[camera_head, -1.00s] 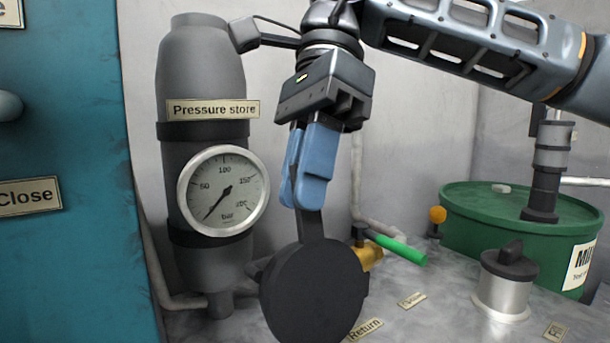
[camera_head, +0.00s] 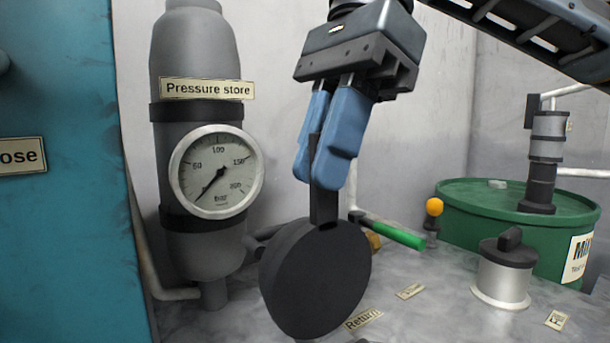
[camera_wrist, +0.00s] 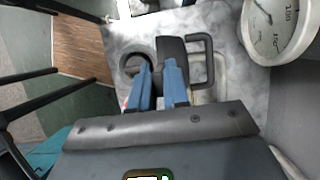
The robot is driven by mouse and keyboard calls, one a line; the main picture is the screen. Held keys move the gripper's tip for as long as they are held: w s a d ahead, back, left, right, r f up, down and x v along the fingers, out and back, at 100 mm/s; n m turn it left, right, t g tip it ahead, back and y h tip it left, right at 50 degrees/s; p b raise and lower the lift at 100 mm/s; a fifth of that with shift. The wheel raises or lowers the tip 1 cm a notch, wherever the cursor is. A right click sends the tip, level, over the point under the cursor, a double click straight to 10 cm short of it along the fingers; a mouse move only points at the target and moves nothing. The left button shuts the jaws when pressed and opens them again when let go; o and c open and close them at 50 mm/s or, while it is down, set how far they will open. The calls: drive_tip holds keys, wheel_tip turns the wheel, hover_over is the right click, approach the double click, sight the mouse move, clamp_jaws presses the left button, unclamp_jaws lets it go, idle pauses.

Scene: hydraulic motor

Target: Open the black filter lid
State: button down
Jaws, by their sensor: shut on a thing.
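The black filter lid (camera_head: 316,280) is a thick round disc with a straight black handle (camera_head: 325,207) at its top. It stands steeply tilted, its flat face towards the head camera. My gripper (camera_head: 322,178), with blue fingers, is shut on this handle from above. In the wrist view, the lid (camera_wrist: 172,52) shows as a dark strip beyond and between the fingers (camera_wrist: 160,82). A dark round ring (camera_wrist: 137,65) lies just left of it. The lid hides what is behind and below it in the head view.
A grey pressure store with a gauge (camera_head: 216,172) stands left of my gripper. A green-handled valve (camera_head: 400,236) is close right of the lid. Farther right are a silver pot with a black knob (camera_head: 503,275) and a green drum (camera_head: 465,205). A teal cabinet (camera_head: 65,240) bounds the left.

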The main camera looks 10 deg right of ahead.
drive_tip(key=shift+s+d+t+y+b, duration=0.15)
drive_tip(key=shift+s+d+t+b, duration=0.15)
drive_tip(key=shift+s, duration=0.3)
drive_tip(key=shift+s+d+t+y+b, duration=0.15)
drive_tip(key=shift+s+t+b, duration=0.25)
drive_tip(key=shift+s, duration=0.2)
drive_tip(key=c, duration=1.2)
unclamp_jaws()
drive_tip(key=p+v, duration=0.1)
drive_tip(key=v, duration=0.6)
drive_tip(key=shift+r+p, duration=0.35)
drive_tip(key=shift+d, duration=0.15)
